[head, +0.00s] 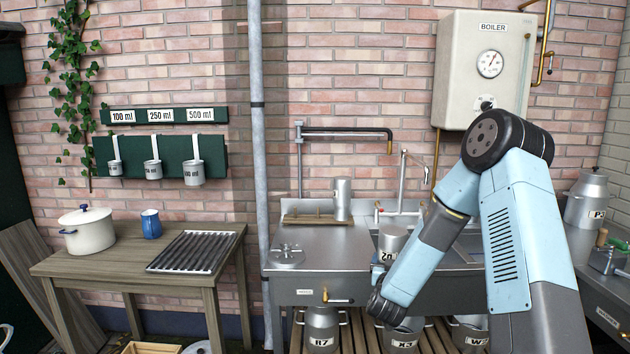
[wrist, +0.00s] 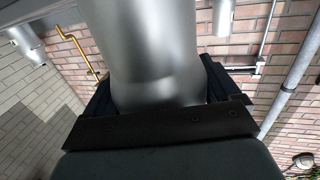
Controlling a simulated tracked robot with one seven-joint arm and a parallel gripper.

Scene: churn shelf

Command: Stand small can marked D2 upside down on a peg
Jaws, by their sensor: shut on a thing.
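A small silver can (head: 393,238) is in my gripper (head: 380,270), just above the sink area in the head view. Its label looks turned over, reading like "20", which fits D2 held upside down. In the wrist view the can (wrist: 152,55) fills the middle, with my shut jaws (wrist: 155,105) around it. A wooden peg board (head: 312,219) lies at the back of the metal counter, left of the can. A silver cylinder (head: 343,198) stands upright at its right end. Individual pegs are too small to tell clearly.
A tap (head: 402,185) stands behind the held can, and a dark pipe arm (head: 350,132) reaches above the board. The grey drainpipe (head: 259,150) stands left of the counter. Churns (head: 322,325) sit below.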

